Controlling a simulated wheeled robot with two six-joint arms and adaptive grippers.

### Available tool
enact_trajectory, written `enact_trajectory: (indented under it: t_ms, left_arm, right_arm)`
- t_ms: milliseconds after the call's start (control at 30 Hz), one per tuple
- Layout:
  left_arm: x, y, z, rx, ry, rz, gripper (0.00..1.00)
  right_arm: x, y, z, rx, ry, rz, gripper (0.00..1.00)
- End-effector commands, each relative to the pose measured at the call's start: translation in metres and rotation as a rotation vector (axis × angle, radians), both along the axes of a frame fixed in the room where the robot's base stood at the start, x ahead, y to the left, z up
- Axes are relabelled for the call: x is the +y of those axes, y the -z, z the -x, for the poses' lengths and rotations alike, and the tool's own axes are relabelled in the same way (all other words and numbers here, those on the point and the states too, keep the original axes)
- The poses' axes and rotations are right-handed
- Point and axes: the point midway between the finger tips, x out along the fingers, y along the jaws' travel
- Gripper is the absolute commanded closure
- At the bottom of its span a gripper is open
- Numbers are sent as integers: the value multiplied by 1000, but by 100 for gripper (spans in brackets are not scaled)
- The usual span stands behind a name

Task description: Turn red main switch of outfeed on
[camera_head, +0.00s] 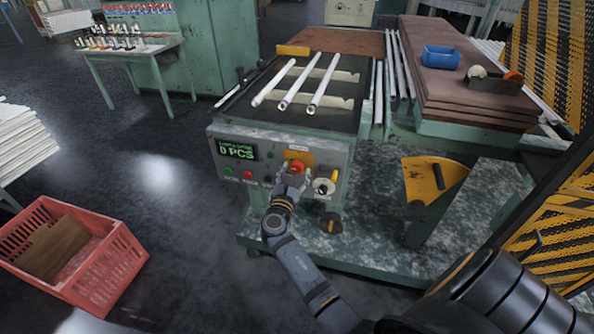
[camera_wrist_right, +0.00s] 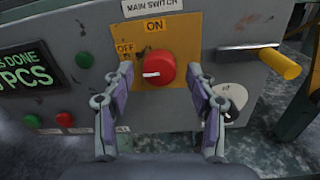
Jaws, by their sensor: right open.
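The red main switch (camera_wrist_right: 161,71) is a round knob on a yellow plate (camera_wrist_right: 125,73) under a "MAIN SWITCH" label. ON is printed at the top of the plate and OFF at its left. The white mark on the knob points left, toward OFF. In the head view the switch (camera_head: 296,167) is on the front panel of the machine. My right gripper (camera_wrist_right: 160,88) is open, with one finger on each side of the knob and slightly short of it; contact cannot be told. It also shows in the head view (camera_head: 292,178). My left gripper is not in view.
A green display (camera_wrist_right: 38,71) and small green and red buttons are left of the switch. A yellow-handled lever (camera_wrist_right: 279,63) sticks out at the right. A red crate (camera_head: 100,272) stands on the floor at left.

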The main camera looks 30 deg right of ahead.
Motion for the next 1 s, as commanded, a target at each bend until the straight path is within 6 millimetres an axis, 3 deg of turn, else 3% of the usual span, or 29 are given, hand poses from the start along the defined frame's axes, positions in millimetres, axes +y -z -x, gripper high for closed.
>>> enact_trajectory:
  t_ms: [100, 500, 1000]
  left_arm:
    - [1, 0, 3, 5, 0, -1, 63]
    - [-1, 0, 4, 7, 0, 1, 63]
    - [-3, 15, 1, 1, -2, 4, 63]
  right_arm:
    - [0, 0, 0, 0, 0, 0, 42]
    - [0, 0, 0, -1, 0, -1, 97]
    - [0, 3, 0, -117, 0, -99, 97]
